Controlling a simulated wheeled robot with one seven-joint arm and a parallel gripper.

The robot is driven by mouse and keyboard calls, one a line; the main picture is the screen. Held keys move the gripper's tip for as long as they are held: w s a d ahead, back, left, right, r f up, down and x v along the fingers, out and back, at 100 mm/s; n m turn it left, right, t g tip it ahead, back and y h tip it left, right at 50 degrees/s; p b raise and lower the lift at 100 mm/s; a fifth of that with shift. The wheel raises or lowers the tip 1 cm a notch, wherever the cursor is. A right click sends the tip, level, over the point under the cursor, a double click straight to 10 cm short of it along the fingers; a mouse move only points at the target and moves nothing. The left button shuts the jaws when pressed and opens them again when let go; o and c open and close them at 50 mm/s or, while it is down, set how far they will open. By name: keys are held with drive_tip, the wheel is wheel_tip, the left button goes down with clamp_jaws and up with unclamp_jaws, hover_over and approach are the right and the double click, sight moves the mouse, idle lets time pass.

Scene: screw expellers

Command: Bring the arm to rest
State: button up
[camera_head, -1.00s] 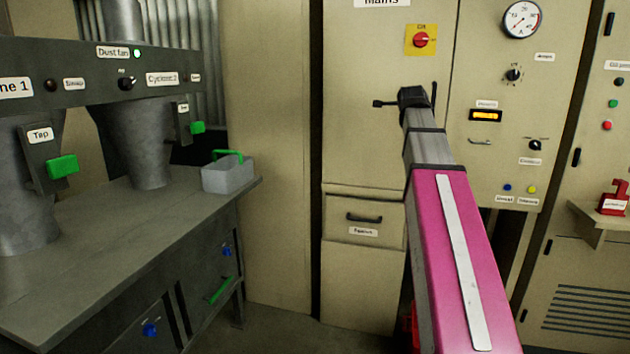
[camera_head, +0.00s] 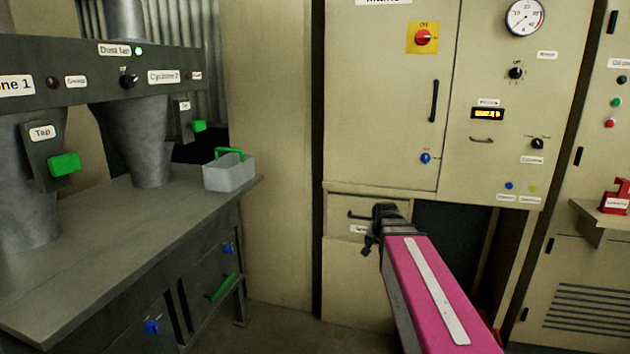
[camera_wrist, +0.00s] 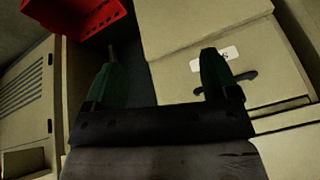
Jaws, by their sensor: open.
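My arm shows in the head view as a pink link (camera_head: 432,295) with a white stripe, reaching up from the bottom right. My gripper (camera_head: 372,238) is at its far end, low in front of the labelled drawer of the mains cabinet (camera_head: 380,120). In the wrist view the two dark green fingers of my gripper (camera_wrist: 160,70) stand wide apart with nothing between them. The drawer front (camera_wrist: 190,85) with its dark handle lies beyond the right finger. I cannot tell whether the gripper touches the drawer.
A red crate (camera_wrist: 80,15) shows at the top of the wrist view. A grey bench (camera_head: 110,245) with a green-handled box (camera_head: 230,175) stands left. A red object (camera_head: 615,196) sits on a shelf at right. Open floor (camera_head: 280,330) lies between bench and cabinet.

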drive_tip(key=s+a+f+n+g, duration=0.2)
drive_tip(key=s+f+n, duration=0.1)
drive_tip(key=s+f, duration=0.4)
drive_tip(key=s+a+f+n+g, duration=0.2)
drive_tip(key=s+f+n+g, duration=0.1)
drive_tip(key=s+f, duration=0.5)
drive_tip(key=shift+s+y, duration=0.15)
drive_tip(key=shift+y, duration=0.25)
